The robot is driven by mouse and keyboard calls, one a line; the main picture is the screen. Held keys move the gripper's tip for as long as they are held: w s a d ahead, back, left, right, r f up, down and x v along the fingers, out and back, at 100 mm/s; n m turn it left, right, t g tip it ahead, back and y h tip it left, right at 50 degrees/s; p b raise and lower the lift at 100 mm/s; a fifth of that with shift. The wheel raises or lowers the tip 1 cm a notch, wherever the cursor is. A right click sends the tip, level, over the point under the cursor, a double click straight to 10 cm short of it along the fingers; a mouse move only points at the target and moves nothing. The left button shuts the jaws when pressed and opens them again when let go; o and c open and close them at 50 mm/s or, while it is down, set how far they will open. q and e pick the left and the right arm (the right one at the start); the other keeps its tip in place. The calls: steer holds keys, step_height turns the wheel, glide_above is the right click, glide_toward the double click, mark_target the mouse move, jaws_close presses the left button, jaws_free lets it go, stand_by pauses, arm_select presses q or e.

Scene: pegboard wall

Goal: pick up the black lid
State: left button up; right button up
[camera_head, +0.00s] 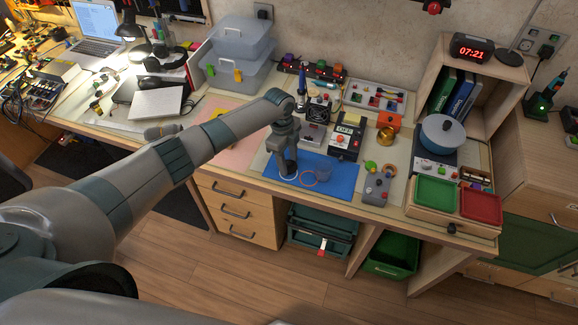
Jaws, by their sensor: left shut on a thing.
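My left gripper (288,169) points down over the left part of the blue mat (342,182). It is shut on a small dark thing, which I take to be the black lid; it blends with the dark fingers, so its outline is hard to make out. A pale ring shows on the mat right at the fingertips. My right gripper is not in view.
A grey control box (376,190) sits right of the mat. A black device (345,140) stands behind it. Green (436,192) and red (481,206) trays are farther right. Clear storage boxes (237,72) stand behind my arm. The mat's front right is bare.

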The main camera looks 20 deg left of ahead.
mark_target(291, 163)
arm_select(q)
steer(key=shift+r, duration=0.15)
steer(key=shift+r+b, duration=0.35)
steer(key=shift+r, duration=0.1)
steer(key=r, duration=0.1)
steer(key=d+r+b, duration=0.1)
steer(key=r, duration=0.1)
steer(key=shift+r+b, duration=0.1)
steer(key=shift+b, duration=0.2)
steer(key=d+r+b, duration=0.1)
steer(key=d+r, duration=0.1)
steer(key=d, duration=0.1)
steer(key=s+d+r+b, duration=0.1)
steer(key=d+r, duration=0.1)
steer(key=d, duration=0.1)
steer(key=s+d+r+b, duration=0.1)
steer(key=d+r, duration=0.1)
steer(key=d, duration=0.1)
steer(key=shift+s+d, duration=0.15)
steer(key=shift+d, duration=0.1)
steer(key=shift+s+d+r, duration=0.1)
steer(key=shift+d+r, duration=0.2)
steer(key=shift+d, duration=0.1)
